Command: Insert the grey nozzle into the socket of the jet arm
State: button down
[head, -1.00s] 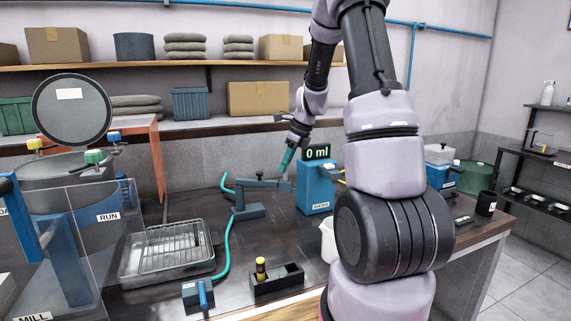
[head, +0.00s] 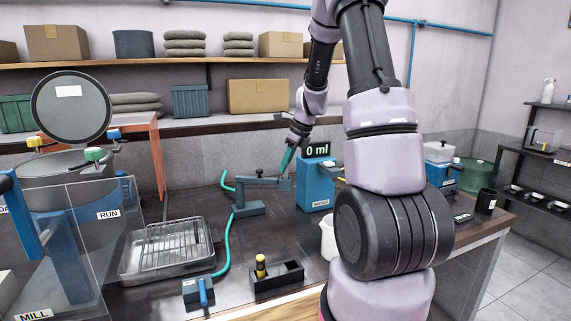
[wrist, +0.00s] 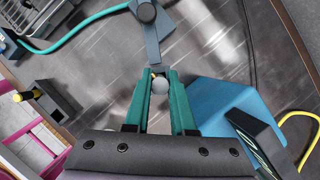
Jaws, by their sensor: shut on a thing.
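The jet arm (head: 256,182) is a blue-grey link on a block base on the bench, with a teal hose beside it. In the wrist view the jet arm (wrist: 152,35) points toward my fingertips. My gripper (head: 284,171) points down at the right end of the jet arm. In the wrist view my gripper (wrist: 158,78) is shut, its teal fingers on either side of the round grey nozzle (wrist: 160,85). The nozzle is right by the arm's end; I cannot tell whether it touches or is in the socket. The socket is hidden.
A blue water unit (head: 315,185) reading 0 ml stands just right of my gripper. A metal tray with a rack (head: 135,262) lies left. A black holder (head: 292,278) with a yellow-topped item stands in front, beside a blue valve block (head: 190,292).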

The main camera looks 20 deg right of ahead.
jog(key=shift+f, duration=0.8)
dwell(1.1)
jog(key=c, duration=0.7)
grip_release()
jog(key=v, duration=1.1)
jog(key=s+a+r+n+t, duration=0.2)
jog(key=s+a+r+n, duration=0.6)
jog(key=s+r+n, duration=0.25)
jog(key=s+a+r+n, duration=0.1)
jog(key=s+n, duration=0.3)
jog(key=s+a+r+n+t, duration=0.1)
jog(key=s+n, duration=0.3)
jog(key=s, duration=0.1)
jog(key=s+a+r+n+t+h, duration=0.1)
jog(key=s+a+n, duration=0.1)
jog(key=s+n, duration=0.2)
jog(key=shift+s+a+n, duration=0.1)
jog(key=shift+s+n, duration=0.15)
jog(key=shift+s, duration=0.35)
